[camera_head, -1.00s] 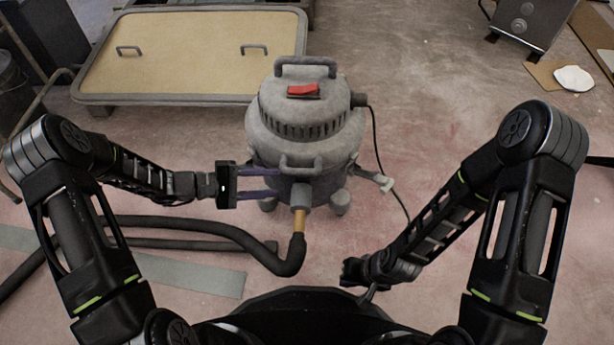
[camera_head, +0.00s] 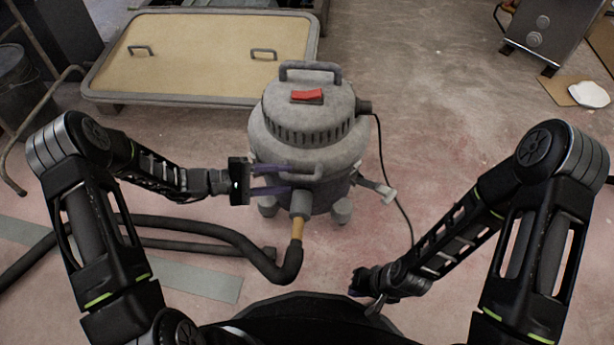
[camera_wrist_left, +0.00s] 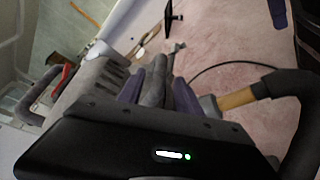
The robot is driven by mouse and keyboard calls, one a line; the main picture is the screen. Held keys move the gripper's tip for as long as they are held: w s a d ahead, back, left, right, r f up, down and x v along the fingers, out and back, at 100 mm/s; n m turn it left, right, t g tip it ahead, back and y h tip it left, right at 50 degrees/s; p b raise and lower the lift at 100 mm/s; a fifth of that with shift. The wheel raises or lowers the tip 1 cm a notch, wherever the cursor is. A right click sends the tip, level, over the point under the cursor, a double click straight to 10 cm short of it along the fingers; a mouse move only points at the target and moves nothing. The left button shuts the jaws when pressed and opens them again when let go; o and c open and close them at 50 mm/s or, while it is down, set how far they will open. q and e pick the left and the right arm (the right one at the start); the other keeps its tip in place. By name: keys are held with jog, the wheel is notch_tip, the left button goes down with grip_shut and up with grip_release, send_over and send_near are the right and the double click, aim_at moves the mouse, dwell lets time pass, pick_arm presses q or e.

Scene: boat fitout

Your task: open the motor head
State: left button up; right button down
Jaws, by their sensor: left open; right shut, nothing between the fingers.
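The grey vacuum's motor head (camera_head: 312,110) sits on its body (camera_head: 325,190), with a red switch (camera_head: 307,97) and a carry handle (camera_head: 310,69) on top. A front handle (camera_head: 308,171) sticks out from its lower rim. My left gripper (camera_head: 285,180) is open at the left of this front handle, its purple fingers pointing right. In the left wrist view, a grey handle-like bar (camera_wrist_left: 155,82) shows between the fingers; contact cannot be told. My right gripper (camera_head: 362,285) is shut and empty, low in front of the vacuum to the right.
A black hose (camera_head: 225,232) joins the vacuum's front port through an orange-brown piece (camera_head: 298,227). A black cord (camera_head: 382,160) runs down its right side. A tan panel with handles (camera_head: 200,58) lies behind at left. The floor at right is mostly clear.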

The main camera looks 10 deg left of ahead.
aim_at(307, 179)
pick_arm(q)
jog(key=b+x, duration=0.1)
jog(key=x, duration=0.5)
jog(key=shift+f+b, duration=0.15)
jog(key=shift+b, duration=0.25)
jog(key=shift+w+d, duration=0.15)
jog(key=shift+d, duration=0.3)
jog(key=shift+f, duration=0.1)
grip_shut()
jog(key=shift+f, duration=0.1)
